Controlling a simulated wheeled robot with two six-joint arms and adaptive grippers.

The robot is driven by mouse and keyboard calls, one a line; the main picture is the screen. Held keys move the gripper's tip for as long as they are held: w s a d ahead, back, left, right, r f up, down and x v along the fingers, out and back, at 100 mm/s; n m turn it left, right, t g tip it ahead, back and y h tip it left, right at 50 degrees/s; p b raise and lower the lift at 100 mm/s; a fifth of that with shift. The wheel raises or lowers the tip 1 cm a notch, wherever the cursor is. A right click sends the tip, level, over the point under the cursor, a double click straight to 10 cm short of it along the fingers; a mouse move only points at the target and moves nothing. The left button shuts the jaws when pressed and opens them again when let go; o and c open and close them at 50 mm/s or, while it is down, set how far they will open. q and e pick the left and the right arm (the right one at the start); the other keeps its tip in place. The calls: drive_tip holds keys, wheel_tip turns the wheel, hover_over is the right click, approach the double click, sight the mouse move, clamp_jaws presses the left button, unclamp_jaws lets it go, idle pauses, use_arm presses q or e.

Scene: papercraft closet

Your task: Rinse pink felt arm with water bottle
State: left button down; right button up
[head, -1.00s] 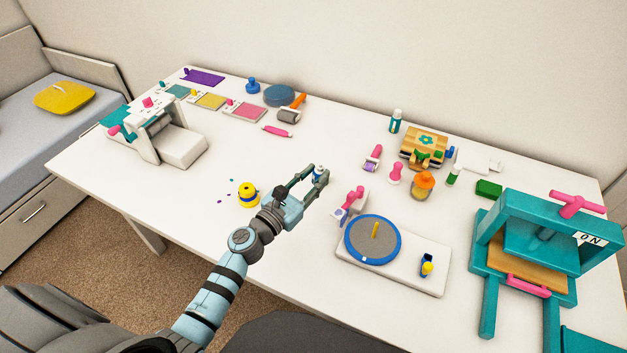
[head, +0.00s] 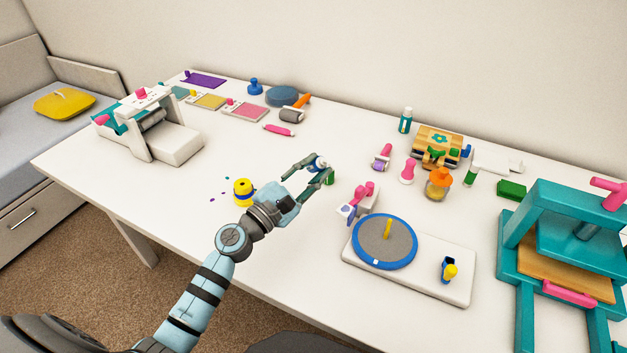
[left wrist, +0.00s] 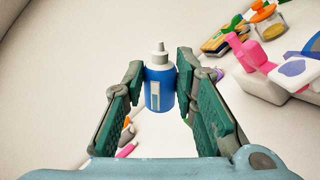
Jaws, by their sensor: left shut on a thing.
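The water bottle appears to be the blue bottle with a white cap and nozzle (left wrist: 160,85), upright between the fingers in the left wrist view. In the head view it is small and partly hidden by the fingers. My left gripper (head: 318,170) is shut on it, above the middle of the table; it also shows in the left wrist view (left wrist: 160,92). A pink arm-like piece on a white stand with a blue-purple pad (head: 357,199) stands just right of the gripper; I cannot tell for certain that it is the pink felt arm. My right gripper is out of view.
A blue-rimmed grey turntable (head: 385,242) on a white base lies front right. A teal press (head: 560,240) stands at the right edge. A yellow-and-blue pot (head: 243,191) is left of the gripper. A white machine (head: 155,130) stands far left. The front-left tabletop is clear.

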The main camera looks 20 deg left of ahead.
use_arm(q)
drive_tip(key=m+b, duration=0.2)
drive_tip(key=f+m+h+b, duration=0.1)
drive_tip(key=m+b, duration=0.1)
drive_tip(key=b, duration=0.1)
drive_tip(key=a+m+h+b, duration=0.1)
drive_tip(key=m+b, duration=0.1)
drive_tip(key=b, duration=0.1)
drive_tip(key=shift+w+f+m, duration=0.2)
drive_tip(key=shift+f+m, duration=0.05)
drive_tip(key=shift+m, duration=0.05)
drive_tip(key=m+h+b, duration=0.1)
drive_tip(key=m+b, duration=0.1)
drive_tip(key=m+g+b, duration=0.1)
drive_tip(key=m+b, duration=0.1)
drive_tip(key=shift+w+a+f+m+h+b, duration=0.1)
drive_tip(key=shift+m+h+b, duration=0.2)
drive_tip(key=shift+h, duration=0.1)
drive_tip(key=c, duration=2)
unclamp_jaws()
drive_tip(key=shift+r, duration=0.25)
clamp_jaws()
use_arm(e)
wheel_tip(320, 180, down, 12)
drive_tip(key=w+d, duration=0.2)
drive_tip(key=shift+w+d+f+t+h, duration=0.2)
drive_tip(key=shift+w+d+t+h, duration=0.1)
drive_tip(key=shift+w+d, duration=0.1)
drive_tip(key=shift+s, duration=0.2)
